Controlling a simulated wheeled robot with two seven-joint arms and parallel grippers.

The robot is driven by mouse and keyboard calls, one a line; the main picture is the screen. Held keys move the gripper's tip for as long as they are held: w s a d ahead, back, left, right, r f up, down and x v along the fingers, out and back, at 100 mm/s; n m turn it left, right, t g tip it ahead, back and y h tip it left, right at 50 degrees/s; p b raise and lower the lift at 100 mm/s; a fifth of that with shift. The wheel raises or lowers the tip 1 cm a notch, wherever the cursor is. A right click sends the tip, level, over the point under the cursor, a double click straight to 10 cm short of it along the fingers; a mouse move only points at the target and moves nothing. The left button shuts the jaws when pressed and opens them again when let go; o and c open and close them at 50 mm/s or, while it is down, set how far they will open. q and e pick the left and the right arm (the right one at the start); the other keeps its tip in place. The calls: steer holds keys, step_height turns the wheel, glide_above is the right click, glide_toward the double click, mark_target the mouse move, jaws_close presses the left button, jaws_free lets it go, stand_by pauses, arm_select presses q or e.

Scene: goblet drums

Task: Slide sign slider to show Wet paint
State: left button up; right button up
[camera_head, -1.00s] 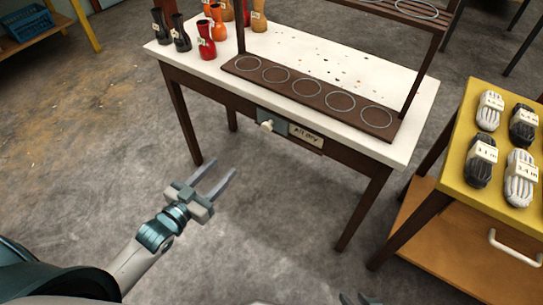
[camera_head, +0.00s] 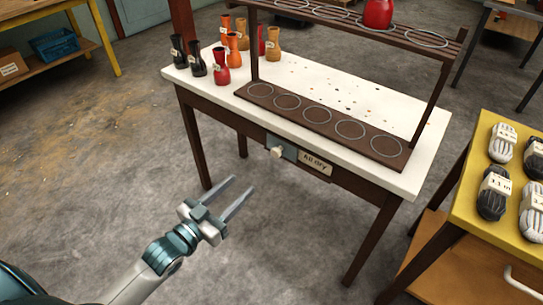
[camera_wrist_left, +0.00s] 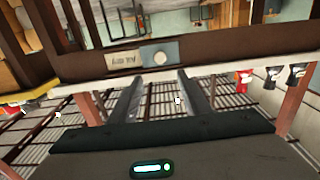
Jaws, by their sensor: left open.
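The sign slider is a blue-grey plate (camera_head: 281,147) with a pale round knob (camera_head: 277,152) on the front apron of the white-topped table. To its right a cream label (camera_head: 315,164) reads "All dry". In the left wrist view the picture is turned over; the plate (camera_wrist_left: 172,51) and the label (camera_wrist_left: 124,60) show beyond the fingertips. My left gripper (camera_head: 243,183) is open and empty, in front of and below the knob, apart from it. It also shows in the left wrist view (camera_wrist_left: 158,79). My right gripper is not in view.
The white table (camera_head: 425,155) carries a dark rack (camera_head: 330,128) with ringed places and several goblet drums (camera_head: 221,72) at its left. A red drum (camera_head: 378,14) stands on the upper shelf. A yellow table (camera_head: 480,210) with rope bundles is at right. Floor before the apron is clear.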

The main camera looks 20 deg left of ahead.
mark_target(274, 154)
arm_select(q)
steer(key=b+x, duration=0.1)
steer(key=x, duration=1.4)
steer(key=shift+w, duration=0.15)
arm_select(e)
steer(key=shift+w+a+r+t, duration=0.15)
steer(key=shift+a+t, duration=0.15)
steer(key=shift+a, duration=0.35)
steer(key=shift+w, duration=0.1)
